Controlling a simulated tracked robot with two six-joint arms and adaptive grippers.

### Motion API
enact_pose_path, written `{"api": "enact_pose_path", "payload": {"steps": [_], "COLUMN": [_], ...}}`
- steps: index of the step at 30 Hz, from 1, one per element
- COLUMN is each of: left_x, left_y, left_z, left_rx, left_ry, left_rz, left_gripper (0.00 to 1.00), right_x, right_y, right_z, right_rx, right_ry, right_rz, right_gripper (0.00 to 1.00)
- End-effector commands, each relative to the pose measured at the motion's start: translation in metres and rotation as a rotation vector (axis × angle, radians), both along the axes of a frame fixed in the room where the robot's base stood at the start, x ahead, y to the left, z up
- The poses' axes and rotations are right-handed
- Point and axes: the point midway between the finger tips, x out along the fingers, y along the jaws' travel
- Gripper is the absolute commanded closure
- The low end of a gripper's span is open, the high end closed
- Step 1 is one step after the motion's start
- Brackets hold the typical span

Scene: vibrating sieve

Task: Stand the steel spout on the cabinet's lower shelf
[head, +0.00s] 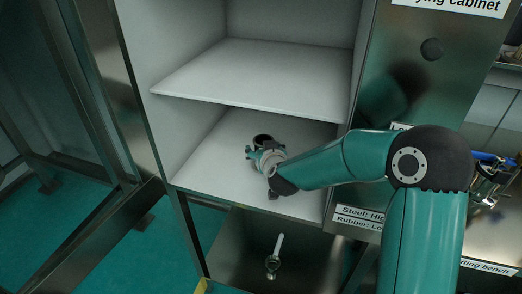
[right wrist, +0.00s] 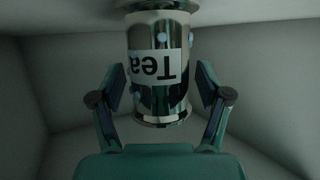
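The steel spout (head: 263,139) is a short shiny cylinder on the cabinet's lower shelf (head: 215,160), with its dark round opening facing up. In the right wrist view the spout (right wrist: 158,98) fills the space between the fingers, with a label that reads upside down as "Tea" and a wider flange at the picture's top. My right gripper (head: 263,153) reaches in from the right at shelf height. Its fingers stand on either side of the spout, with a narrow gap visible at each side. The spout looks upright; its contact with the shelf is hidden. My left gripper is not in view.
The upper shelf (head: 255,75) is close above and behind. The cabinet's side panel (head: 385,75) stands to the right. A small item with a white handle (head: 273,262) is in the space below. Blue-handled fittings (head: 490,170) are on the bench at right. The lower shelf's left part is bare.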

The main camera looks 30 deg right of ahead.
Motion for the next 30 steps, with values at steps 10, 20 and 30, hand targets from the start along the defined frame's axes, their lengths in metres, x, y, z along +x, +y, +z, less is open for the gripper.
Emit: {"api": "enact_pose_path", "payload": {"steps": [10, 20, 30], "left_x": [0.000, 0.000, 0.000], "left_y": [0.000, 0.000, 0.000], "left_z": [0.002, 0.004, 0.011], "left_rx": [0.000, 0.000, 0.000], "left_ry": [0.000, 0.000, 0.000], "left_rz": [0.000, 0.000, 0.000], "left_gripper": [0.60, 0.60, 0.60], "right_x": [0.000, -0.037, -0.091], "right_y": [0.000, 0.015, 0.034], "right_z": [0.003, 0.021, 0.045], "right_rx": [0.000, 0.000, 0.000], "right_ry": [0.000, -0.003, -0.002], "right_rz": [0.000, 0.003, 0.003], "right_gripper": [0.20, 0.20, 0.20]}}
